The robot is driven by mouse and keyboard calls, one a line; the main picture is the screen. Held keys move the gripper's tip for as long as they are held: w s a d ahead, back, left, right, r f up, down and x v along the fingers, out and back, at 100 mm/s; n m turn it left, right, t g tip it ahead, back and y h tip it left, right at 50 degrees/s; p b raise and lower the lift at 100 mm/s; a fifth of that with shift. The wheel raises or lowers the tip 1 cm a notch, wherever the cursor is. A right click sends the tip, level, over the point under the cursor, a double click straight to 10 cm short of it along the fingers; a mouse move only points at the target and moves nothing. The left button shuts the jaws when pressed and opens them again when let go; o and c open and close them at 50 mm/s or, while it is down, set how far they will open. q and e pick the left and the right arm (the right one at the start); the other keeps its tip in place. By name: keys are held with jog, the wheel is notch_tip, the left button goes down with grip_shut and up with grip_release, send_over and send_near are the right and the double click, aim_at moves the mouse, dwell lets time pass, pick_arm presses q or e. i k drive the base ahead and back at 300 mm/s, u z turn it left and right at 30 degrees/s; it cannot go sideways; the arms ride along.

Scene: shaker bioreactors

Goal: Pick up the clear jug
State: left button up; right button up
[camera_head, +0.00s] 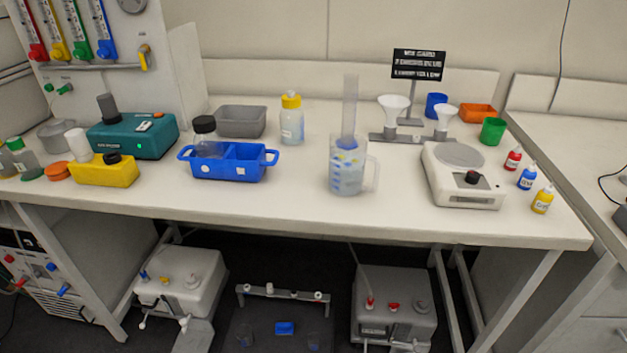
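The clear jug (346,172) stands upright on the white bench near the front middle. It is see-through, with blue markings on its side and a handle on its right. A tall clear cylinder (350,105) rises directly above or behind the jug's rim; I cannot tell whether it stands inside the jug or behind it. Neither of my grippers shows in the head view.
A blue two-part tray (228,175) holding a dark-capped bottle stands left of the jug. A white balance (462,185) stands to its right. A yellow-capped bottle (291,120) and funnel stand (398,137) are behind. Bench (290,205) in front is clear.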

aim_at(347, 155)
jog(key=u, duration=0.85)
jog(key=k, duration=1.15)
jog(key=u, duration=1)
jog(key=i, duration=1.45)
jog(key=z, duration=1.2)
jog(key=i, duration=1)
jog(key=z, duration=1.1)
